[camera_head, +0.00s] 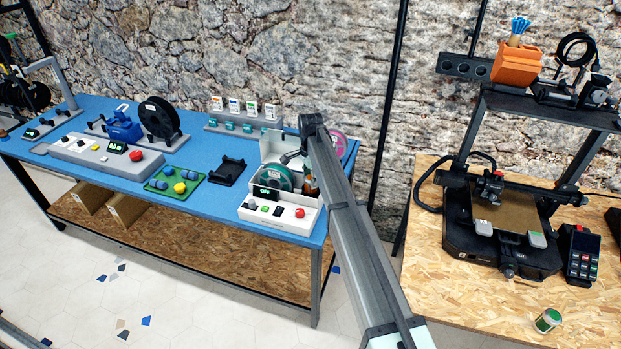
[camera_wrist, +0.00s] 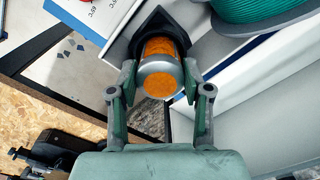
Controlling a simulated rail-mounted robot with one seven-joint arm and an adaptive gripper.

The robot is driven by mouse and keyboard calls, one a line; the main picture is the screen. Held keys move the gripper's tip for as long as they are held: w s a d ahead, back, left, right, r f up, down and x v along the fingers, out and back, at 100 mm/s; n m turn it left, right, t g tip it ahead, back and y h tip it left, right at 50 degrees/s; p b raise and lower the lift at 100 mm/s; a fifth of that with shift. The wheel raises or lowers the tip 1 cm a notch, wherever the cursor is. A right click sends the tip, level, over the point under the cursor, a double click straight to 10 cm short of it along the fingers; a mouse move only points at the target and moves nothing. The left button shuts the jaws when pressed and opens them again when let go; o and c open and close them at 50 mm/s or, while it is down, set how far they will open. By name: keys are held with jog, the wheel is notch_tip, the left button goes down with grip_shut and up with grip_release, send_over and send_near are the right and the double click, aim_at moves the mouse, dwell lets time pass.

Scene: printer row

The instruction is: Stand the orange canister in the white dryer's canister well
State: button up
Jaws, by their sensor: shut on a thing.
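The orange canister (camera_wrist: 162,48) has a silver rim and an orange end face toward the wrist camera. My gripper (camera_wrist: 158,75) is shut on it, one finger on each side. A black, angular canister well (camera_wrist: 147,20) shows around its far end, beside the dryer's white wall. I cannot tell how deep the canister sits in it. In the head view the white dryer (camera_head: 278,217) stands at the blue table's right end, and a bit of the orange canister (camera_head: 311,187) shows beside my arm. My arm hides part of the dryer there.
A teal spool (camera_head: 275,177) sits inside the dryer, close to the canister; it also shows in the wrist view (camera_wrist: 250,8). The dryer's front has a red button (camera_head: 300,212). A black stand (camera_head: 228,171) and a green tray (camera_head: 175,183) lie to its left.

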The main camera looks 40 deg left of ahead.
aim_at(310, 178)
jog(key=o, duration=1.2)
notch_tip(310, 178, up, 12)
jog(key=b, duration=0.3)
jog(key=shift+r, duration=0.1)
